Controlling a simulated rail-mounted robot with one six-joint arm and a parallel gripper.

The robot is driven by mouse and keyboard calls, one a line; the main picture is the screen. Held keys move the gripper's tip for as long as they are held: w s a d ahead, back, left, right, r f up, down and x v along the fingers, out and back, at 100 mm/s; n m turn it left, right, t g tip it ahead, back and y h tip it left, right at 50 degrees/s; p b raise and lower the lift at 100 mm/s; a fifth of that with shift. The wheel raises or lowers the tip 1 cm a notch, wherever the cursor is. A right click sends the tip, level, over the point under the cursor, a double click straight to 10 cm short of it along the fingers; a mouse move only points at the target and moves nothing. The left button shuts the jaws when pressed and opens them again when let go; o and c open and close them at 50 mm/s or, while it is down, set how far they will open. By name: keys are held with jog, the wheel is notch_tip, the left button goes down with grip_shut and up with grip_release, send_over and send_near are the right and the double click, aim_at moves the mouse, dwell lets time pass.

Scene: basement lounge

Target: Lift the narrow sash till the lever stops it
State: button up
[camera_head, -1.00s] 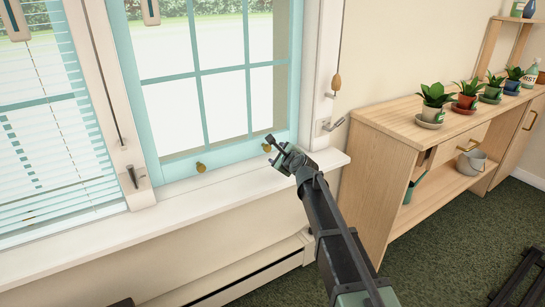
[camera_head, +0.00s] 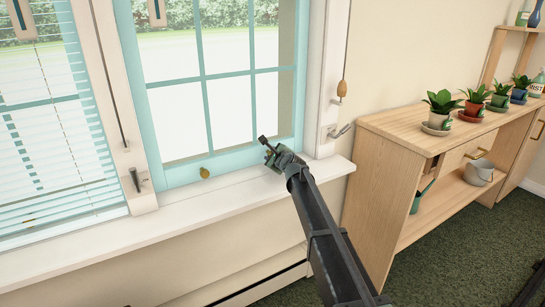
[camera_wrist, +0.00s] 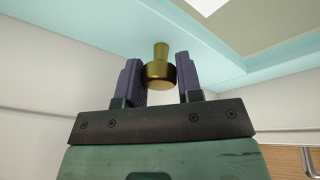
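The narrow sash (camera_head: 222,75) is the teal gridded frame right of the blinds. Its bottom rail is down near the white sill. One brass knob (camera_head: 204,172) shows on the rail's left. My gripper (camera_head: 266,146) is at the rail's right end and hides the other knob there. In the wrist view that brass knob (camera_wrist: 160,73) sits between the two dark fingers of my gripper (camera_wrist: 159,82), which appear snug against its sides. A metal lever (camera_head: 341,131) is on the right jamb, and a dark lever (camera_head: 134,179) is on the left post.
The white sill (camera_head: 185,208) runs below my gripper. A cord with a wooden pull (camera_head: 342,90) hangs at the right. Blinds (camera_head: 45,130) cover the left window. A wooden shelf unit (camera_head: 390,180) with several potted plants stands right of my arm.

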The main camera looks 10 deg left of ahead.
grip_shut()
notch_tip(320, 180, up, 7)
jog(key=p, duration=0.7)
jog(key=shift+r, duration=0.2)
jog(key=shift+f, duration=0.2)
jog(key=o, duration=0.7)
grip_release()
jog(key=shift+c, duration=0.2)
jog(key=p+v, duration=0.3)
jog(key=v, duration=0.8)
